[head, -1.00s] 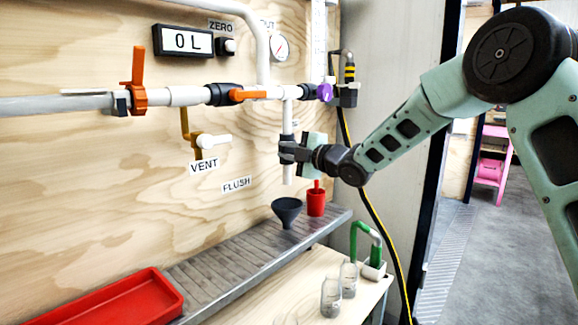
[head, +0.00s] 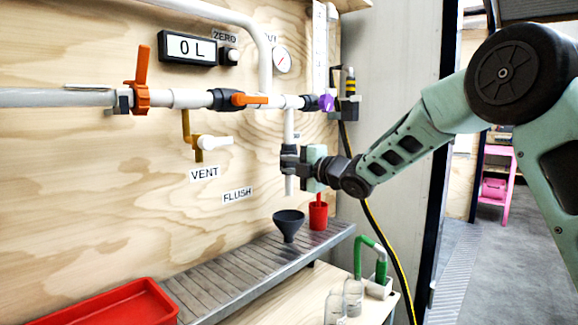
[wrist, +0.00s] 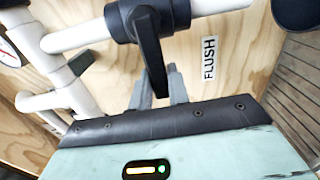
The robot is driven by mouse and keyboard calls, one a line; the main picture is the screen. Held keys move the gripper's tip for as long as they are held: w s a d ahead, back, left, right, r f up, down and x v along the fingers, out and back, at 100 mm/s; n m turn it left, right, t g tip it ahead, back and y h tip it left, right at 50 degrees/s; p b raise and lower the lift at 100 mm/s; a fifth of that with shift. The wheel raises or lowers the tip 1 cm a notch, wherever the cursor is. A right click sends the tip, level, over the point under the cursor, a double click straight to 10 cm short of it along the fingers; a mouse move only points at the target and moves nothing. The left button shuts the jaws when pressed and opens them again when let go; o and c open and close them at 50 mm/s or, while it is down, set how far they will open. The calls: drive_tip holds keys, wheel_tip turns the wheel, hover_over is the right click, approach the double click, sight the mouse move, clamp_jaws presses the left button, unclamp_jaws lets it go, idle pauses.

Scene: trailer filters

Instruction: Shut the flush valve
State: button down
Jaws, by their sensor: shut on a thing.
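The flush valve has a black body (wrist: 120,20) on a white downpipe (head: 289,125), with a black lever (wrist: 151,55). In the wrist view the lever crosses the pipe's line and its tip lies between my grey fingers. My gripper (wrist: 160,90) is shut on this lever. In the head view my gripper (head: 291,160) is at the downpipe, above the black funnel, and hides most of the valve. The FLUSH label (head: 238,194) is on the plywood to the left and below; it also shows in the wrist view (wrist: 209,59).
A black funnel (head: 288,220) and a red cup (head: 318,215) stand on the grey slatted shelf (head: 215,272) below. The orange-handled valves (head: 141,80), white vent handle (head: 214,142) and purple knob (head: 326,102) are nearby. Glass bottles (head: 353,297) stand lower right.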

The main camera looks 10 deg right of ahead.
drive_tip(key=c, duration=1.3)
unclamp_jaws()
drive_tip(key=shift+f, duration=0.1)
drive_tip(key=shift+c, duration=0.2)
drive_tip(key=shift+d, duration=0.1)
drive_tip(key=p+v, duration=0.1)
drive_tip(key=v, duration=1.6)
drive_tip(key=shift+s, duration=0.15)
